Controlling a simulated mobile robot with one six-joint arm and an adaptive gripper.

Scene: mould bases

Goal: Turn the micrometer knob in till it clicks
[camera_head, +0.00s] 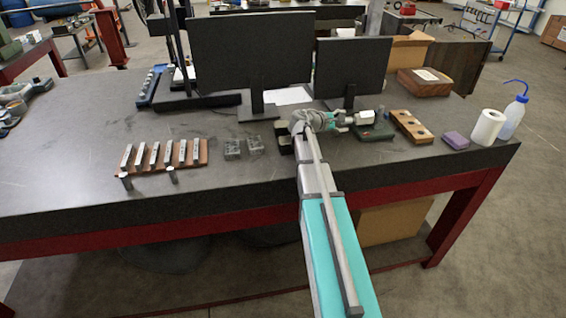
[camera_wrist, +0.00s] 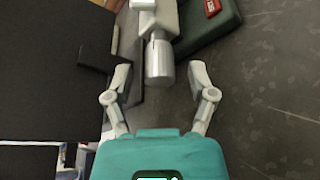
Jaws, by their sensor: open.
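The micrometer knob (camera_wrist: 159,62) is a smooth silver cylinder in the upper middle of the wrist view. It extends from a grey micrometer body (camera_wrist: 160,17) beside a dark green base (camera_wrist: 212,28) with a red patch. My gripper (camera_wrist: 160,73) is open, with one finger on each side of the knob and a visible gap to both. In the head view my gripper (camera_head: 346,119) reaches the light-coloured micrometer part (camera_head: 367,117) near the green base (camera_head: 376,133). The fingers are too small there to judge contact.
Two dark monitors (camera_head: 250,55) stand behind my arm. A wooden block with holes (camera_head: 411,125), a purple block (camera_head: 456,140), a white roll (camera_head: 488,128) and a wash bottle (camera_head: 514,118) are to the right. Metal blocks (camera_head: 232,149) and a bar rack (camera_head: 160,157) lie left.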

